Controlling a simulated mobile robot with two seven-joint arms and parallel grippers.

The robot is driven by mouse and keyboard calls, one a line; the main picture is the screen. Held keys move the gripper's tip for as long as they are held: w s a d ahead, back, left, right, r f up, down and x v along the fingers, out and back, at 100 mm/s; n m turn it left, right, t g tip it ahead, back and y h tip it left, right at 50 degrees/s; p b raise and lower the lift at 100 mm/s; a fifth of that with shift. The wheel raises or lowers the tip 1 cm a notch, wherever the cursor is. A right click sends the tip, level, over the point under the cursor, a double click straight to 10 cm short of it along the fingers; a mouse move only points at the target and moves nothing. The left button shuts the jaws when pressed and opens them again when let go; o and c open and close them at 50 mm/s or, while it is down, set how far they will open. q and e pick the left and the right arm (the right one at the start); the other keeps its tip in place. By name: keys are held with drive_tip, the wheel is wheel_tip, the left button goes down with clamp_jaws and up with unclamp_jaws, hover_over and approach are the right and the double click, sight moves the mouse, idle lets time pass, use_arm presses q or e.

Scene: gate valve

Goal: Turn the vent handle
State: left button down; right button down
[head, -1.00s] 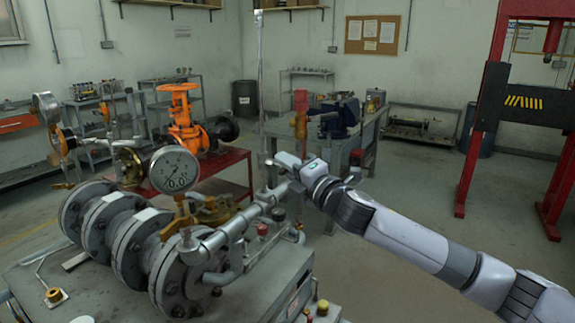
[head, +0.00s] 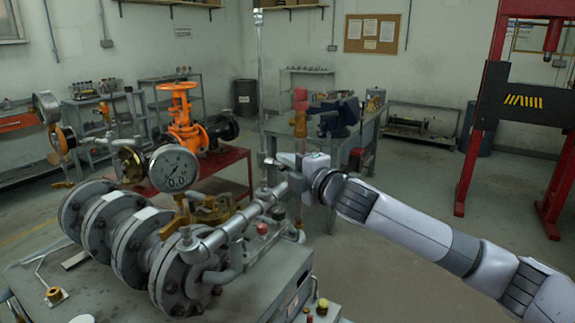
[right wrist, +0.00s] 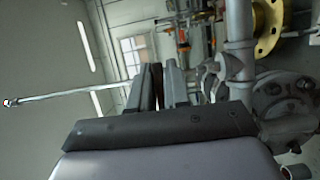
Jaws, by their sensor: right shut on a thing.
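My right gripper (head: 271,164) reaches in from the right to the end of the silver pipework (head: 232,228) on the flanged manifold. It is shut at the foot of a tall thin upright rod (head: 260,85). The vent handle is mostly hidden between its fingers, and the exact contact is too small to tell. In the right wrist view the dark fingers (right wrist: 159,88) are close together. The rod (right wrist: 75,94) runs off to the left there, and the silver pipe (right wrist: 239,55) stands at the right. My left gripper is not in view.
A round pressure gauge (head: 174,168) stands on the manifold. A brass fitting with a red top (head: 300,94) shows beyond my right gripper. An orange valve (head: 184,118) stands on a red table behind. A red press frame (head: 478,120) is at the right. Open floor lies between.

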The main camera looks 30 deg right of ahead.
drive_tip(key=c, duration=1.2)
unclamp_jaws()
drive_tip(key=shift+s+d+b, duration=0.15)
drive_tip(key=shift+s+b, duration=0.2)
drive_tip(key=shift+s, duration=0.85)
drive_tip(key=shift+s+d+b, duration=0.2)
drive_tip(key=shift+s+b, duration=0.1)
drive_tip(key=shift+s, duration=0.85)
drive_tip(key=shift+s+d+b, duration=0.15)
drive_tip(key=shift+s+b, duration=0.2)
drive_tip(key=shift+s, duration=0.85)
drive_tip(key=shift+f, duration=0.1)
